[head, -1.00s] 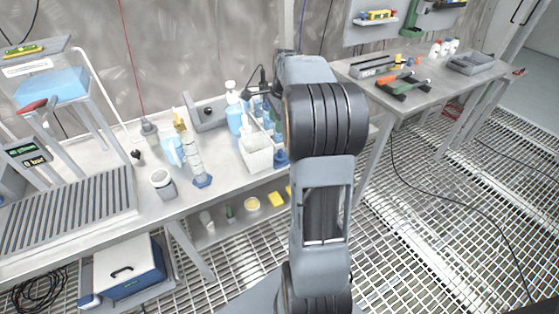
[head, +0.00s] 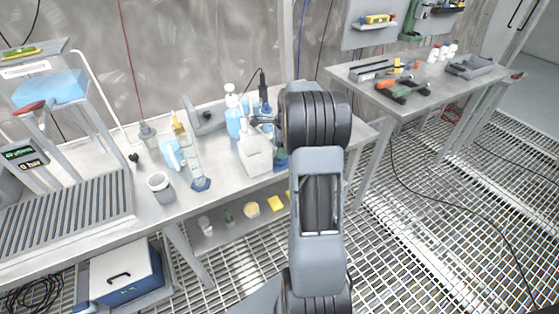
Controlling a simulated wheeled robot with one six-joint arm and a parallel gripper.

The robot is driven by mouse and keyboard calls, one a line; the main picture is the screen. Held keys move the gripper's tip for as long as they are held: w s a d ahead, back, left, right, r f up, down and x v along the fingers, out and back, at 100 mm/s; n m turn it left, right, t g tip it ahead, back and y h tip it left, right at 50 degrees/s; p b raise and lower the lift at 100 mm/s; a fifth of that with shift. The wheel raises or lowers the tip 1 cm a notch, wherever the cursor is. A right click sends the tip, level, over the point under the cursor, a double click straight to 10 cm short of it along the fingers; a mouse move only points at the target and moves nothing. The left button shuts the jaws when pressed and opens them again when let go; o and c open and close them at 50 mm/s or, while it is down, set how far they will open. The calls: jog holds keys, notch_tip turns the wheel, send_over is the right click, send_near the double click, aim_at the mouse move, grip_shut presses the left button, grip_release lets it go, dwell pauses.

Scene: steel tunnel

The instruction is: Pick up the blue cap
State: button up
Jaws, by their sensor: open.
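I cannot single out a blue cap with certainty. A small blue item (head: 281,161) shows low beside the white box (head: 256,160), partly hidden by my arm. More blue shows among the bottles behind the box. My arm rises in the middle of the view, and its large dark joint covers part of the bench.
A second table (head: 420,97) with tools stands right. Grating floor lies open at right.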

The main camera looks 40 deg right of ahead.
jog(key=shift+w+a+f, duration=0.1)
jog(key=shift+a+f, duration=0.05)
jog(key=shift+f, duration=0.75)
jog(key=shift+a+f, duration=0.1)
jog(key=shift+f, duration=0.75)
grip_shut()
